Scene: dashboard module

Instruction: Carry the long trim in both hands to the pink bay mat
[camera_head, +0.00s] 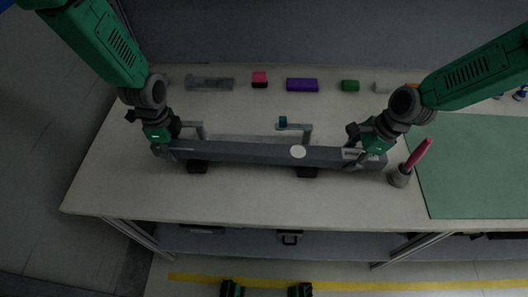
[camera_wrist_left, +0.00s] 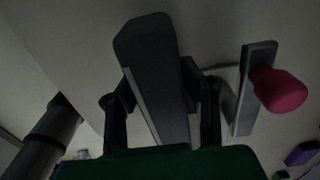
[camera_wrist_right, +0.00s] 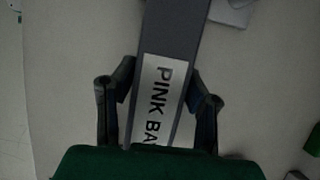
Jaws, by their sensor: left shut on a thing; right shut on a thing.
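The long trim (camera_head: 245,152) is a dark grey bar lying crosswise near the middle of the table, with a white round spot on it. My left gripper (camera_head: 163,145) is shut on its left end; in the left wrist view the trim (camera_wrist_left: 155,75) runs between the fingers. My right gripper (camera_head: 367,150) is shut near its right end; in the right wrist view a white label (camera_wrist_right: 157,105) reading "PINK BA", the rest cut off, shows between the fingers. Dark blocks (camera_head: 307,172) show below the trim; I cannot tell whether it touches them. I see no pink mat.
A green mat (camera_head: 470,165) covers the table's right side. A pink-handled tool (camera_head: 418,154) stands between it and the trim's right end. Grey brackets (camera_head: 297,128) lie behind the trim. A purple block (camera_head: 302,85) and other small parts line the back. The front strip is clear.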

